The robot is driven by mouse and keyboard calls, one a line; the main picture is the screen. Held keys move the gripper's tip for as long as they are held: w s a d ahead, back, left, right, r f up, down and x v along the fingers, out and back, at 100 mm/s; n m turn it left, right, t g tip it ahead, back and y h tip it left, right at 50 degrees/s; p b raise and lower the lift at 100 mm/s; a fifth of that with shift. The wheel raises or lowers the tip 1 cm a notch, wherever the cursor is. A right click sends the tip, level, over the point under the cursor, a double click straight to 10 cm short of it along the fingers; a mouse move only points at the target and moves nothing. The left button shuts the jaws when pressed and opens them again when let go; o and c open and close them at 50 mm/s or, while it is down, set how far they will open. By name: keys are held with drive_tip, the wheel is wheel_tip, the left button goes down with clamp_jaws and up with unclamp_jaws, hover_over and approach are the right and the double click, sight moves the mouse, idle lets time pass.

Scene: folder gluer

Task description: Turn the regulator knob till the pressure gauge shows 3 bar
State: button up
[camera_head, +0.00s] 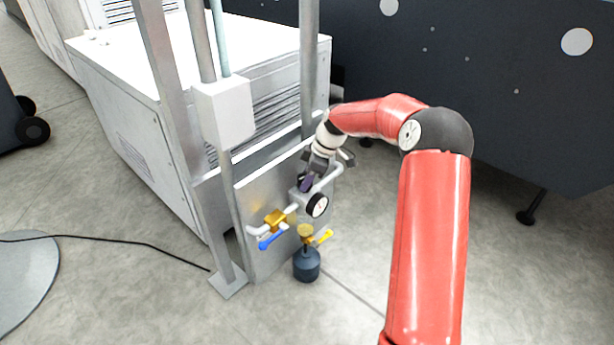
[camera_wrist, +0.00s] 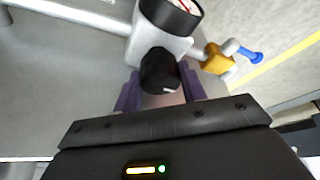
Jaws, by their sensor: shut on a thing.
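The pressure gauge (camera_head: 317,206) has a white face and a black rim, and sits on the front of the regulator body on the grey panel. Its reading is too small to tell. In the wrist view the gauge (camera_wrist: 172,14) is cut by the top edge. The regulator knob (camera_wrist: 160,72) is black with a white mark and sits on the light grey regulator body (camera_wrist: 158,45). My gripper (camera_wrist: 160,95) has its purple fingers on either side of the knob, shut on it. In the head view my gripper (camera_head: 306,182) reaches the regulator from above and hides the knob.
A brass valve with a blue lever (camera_head: 270,241) is left of the regulator. A pipe (camera_head: 327,178) runs right. Steel posts (camera_head: 307,65) and a white box (camera_head: 224,112) stand close by.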

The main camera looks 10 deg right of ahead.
idle(0.3)
drive_tip(key=o, duration=0.7)
drive_tip(key=shift+d, duration=0.1)
drive_tip(key=v, duration=0.7)
drive_tip(key=shift+r, duration=0.35)
drive_tip(key=shift+d, duration=0.15)
